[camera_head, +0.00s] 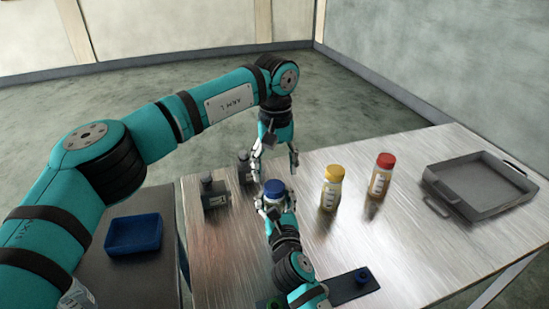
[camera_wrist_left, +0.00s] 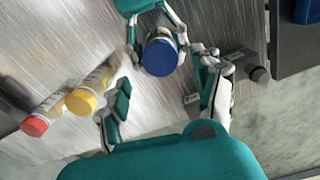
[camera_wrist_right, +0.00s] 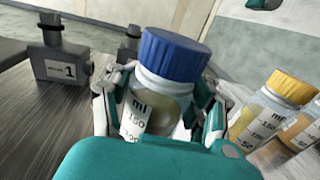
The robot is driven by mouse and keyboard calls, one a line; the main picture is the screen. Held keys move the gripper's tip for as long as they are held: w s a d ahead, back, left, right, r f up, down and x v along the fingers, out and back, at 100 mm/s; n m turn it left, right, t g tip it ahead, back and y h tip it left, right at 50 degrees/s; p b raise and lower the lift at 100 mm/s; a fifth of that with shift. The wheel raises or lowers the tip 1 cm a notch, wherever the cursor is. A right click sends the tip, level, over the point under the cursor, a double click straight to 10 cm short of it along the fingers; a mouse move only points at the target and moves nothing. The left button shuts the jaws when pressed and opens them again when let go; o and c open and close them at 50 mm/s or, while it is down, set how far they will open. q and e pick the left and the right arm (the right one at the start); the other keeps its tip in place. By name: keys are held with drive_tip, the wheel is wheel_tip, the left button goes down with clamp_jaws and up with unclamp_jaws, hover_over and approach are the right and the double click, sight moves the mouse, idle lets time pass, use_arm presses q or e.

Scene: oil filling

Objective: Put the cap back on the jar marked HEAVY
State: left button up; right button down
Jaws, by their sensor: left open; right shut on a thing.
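A clear jar with a blue cap (camera_head: 274,188) stands near the middle of the metal table; the cap sits on its mouth, and I cannot tell if it is tightened. My right gripper (camera_wrist_right: 160,112) is shut on this jar (camera_wrist_right: 150,112), its fingers on both sides of the body. Its visible label shows ml marks; I cannot read HEAVY anywhere. My left gripper (camera_head: 277,152) is open and empty above and behind the jar. In the left wrist view the blue cap (camera_wrist_left: 160,56) shows beyond the open fingers, apart from them. A yellow-capped jar (camera_head: 331,189) and a red-capped jar (camera_head: 381,175) stand to the right.
Two dark grey bottles (camera_head: 213,192) (camera_head: 245,166) stand left of the held jar; one is marked 1. A grey metal tray (camera_head: 438,187) lies at the right. A dark plate (camera_head: 345,290) with a blue piece lies in front. A blue bin (camera_head: 133,234) sits on the side table.

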use_arm(q)
drive_tip(key=n, duration=0.5)
drive_tip(key=shift+r, duration=0.15)
drive_tip(key=n, duration=0.5)
drive_tip(key=shift+r+n, duration=0.15)
drive_tip(key=shift+n, duration=0.15)
drive_tip(key=n, duration=0.5)
drive_tip(key=shift+r, duration=0.2)
drive_tip(key=n, duration=0.5)
drive_tip(key=shift+r, duration=0.15)
drive_tip(key=n, duration=0.5)
drive_tip(key=shift+r, duration=0.15)
drive_tip(key=n, duration=0.5)
drive_tip(key=shift+r+n, duration=0.15)
drive_tip(key=shift+n, duration=0.15)
drive_tip(key=n, duration=0.4)
drive_tip(key=shift+r+n, duration=0.15)
drive_tip(key=shift+n, duration=0.15)
drive_tip(key=n, duration=0.6)
drive_tip(key=shift+r+n, duration=0.2)
drive_tip(key=shift+n, duration=0.2)
